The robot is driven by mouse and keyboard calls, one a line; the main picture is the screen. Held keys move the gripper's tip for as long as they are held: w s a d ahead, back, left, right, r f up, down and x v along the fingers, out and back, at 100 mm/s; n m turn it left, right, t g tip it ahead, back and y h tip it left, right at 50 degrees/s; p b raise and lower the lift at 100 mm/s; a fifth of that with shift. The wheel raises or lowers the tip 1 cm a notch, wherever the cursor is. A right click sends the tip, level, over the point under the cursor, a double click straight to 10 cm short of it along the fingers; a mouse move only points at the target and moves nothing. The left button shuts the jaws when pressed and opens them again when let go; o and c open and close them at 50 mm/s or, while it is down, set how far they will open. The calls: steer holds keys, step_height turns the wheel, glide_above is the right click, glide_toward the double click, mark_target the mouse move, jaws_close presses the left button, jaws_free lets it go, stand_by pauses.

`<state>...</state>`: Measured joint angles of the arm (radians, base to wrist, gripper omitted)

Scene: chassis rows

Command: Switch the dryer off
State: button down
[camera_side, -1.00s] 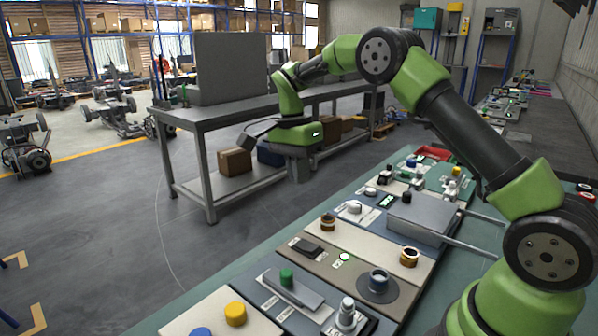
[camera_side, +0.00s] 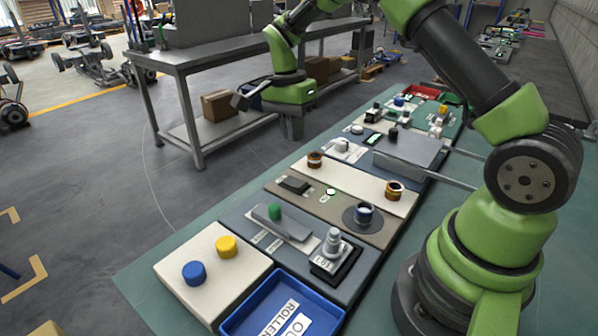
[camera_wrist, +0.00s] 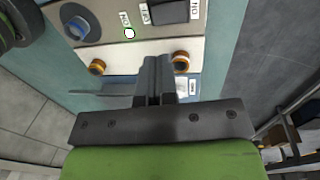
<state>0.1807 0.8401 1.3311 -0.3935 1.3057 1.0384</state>
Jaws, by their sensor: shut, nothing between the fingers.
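No label that I can read in full names the dryer, so I cannot tell which control belongs to it. A beige panel (camera_side: 330,208) carries a dark rocker switch (camera_side: 294,185), a green-lit indicator (camera_side: 331,191) and a grey-blue knob (camera_side: 364,213) on a dark disc. The rocker (camera_wrist: 168,11), indicator (camera_wrist: 129,33) and knob (camera_wrist: 76,28) also show at the top of the wrist view. My gripper (camera_wrist: 154,62) is shut and empty, pointing down, above and apart from the panels. In the side view, my gripper (camera_side: 292,133) hangs left of the panel row.
Two orange-brown knobs (camera_side: 314,160) (camera_side: 394,190) stand on the cream strip behind. A grey box with rods (camera_side: 410,150) rises beyond. Nearer are a green-knobbed lever panel (camera_side: 274,212), blue (camera_side: 194,273) and yellow (camera_side: 227,247) buttons, and a blue tray (camera_side: 282,312).

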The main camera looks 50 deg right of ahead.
mark_target(296, 181)
steer(key=f, duration=0.3)
steer(key=s+f, duration=0.1)
steer(key=f, duration=0.5)
steer(key=shift+s+f, duration=0.2)
steer(key=shift+f, duration=0.2)
steer(key=shift+s+f, duration=0.1)
steer(key=shift+f, duration=0.15)
steer(key=shift+w+r, duration=0.2)
steer(key=shift+w, duration=0.6)
steer(key=shift+r, duration=0.15)
step_height(296, 181, up, 14)
steer(key=w, duration=0.2)
